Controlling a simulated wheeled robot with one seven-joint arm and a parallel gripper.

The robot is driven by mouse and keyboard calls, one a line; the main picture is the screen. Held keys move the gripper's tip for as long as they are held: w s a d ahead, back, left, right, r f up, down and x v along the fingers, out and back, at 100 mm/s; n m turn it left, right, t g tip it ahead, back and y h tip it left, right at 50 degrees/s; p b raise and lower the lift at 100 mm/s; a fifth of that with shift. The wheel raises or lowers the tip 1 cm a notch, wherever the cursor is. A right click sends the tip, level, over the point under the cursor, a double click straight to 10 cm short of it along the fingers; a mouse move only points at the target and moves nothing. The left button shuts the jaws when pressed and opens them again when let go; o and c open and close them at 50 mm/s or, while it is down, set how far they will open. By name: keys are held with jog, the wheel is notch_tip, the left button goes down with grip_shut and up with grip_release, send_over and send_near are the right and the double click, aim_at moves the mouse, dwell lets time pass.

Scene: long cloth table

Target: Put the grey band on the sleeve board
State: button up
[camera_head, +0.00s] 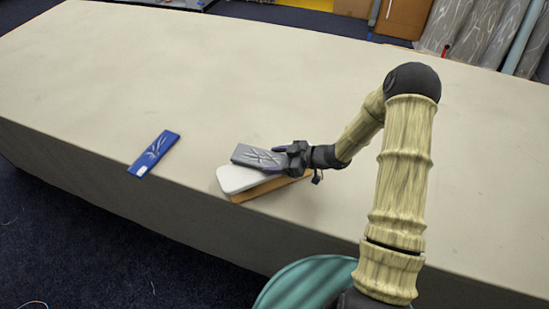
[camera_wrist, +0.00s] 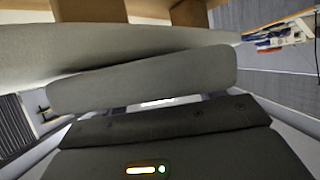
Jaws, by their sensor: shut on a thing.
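The grey band (camera_head: 258,157) is a flat dark grey piece with a pale line pattern. My gripper (camera_head: 288,155) is shut on its right end. In the head view the band overlaps the upper part of the sleeve board (camera_head: 236,181), a white padded top over a tan wooden base (camera_head: 268,188). I cannot tell whether the band touches the pad or is held above it. The gripper hides the board's right end. In the wrist view a grey slab (camera_wrist: 145,80), seemingly the band, lies across the middle beyond the dark gripper body.
A blue band (camera_head: 154,154) with a similar pattern lies near the table's front edge, left of the board. The cloth table (camera_head: 200,70) is otherwise clear. Rolls (camera_head: 480,35) and brown boxes (camera_head: 403,15) stand beyond the far edge.

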jog(key=shift+f, duration=0.1)
jog(key=o, duration=1)
jog(key=shift+d+r, duration=0.1)
jog(key=shift+r, duration=0.1)
jog(key=b+v, duration=0.2)
jog(key=v, duration=0.9)
jog(key=shift+s+d+r, duration=0.15)
jog(key=shift+d, duration=0.2)
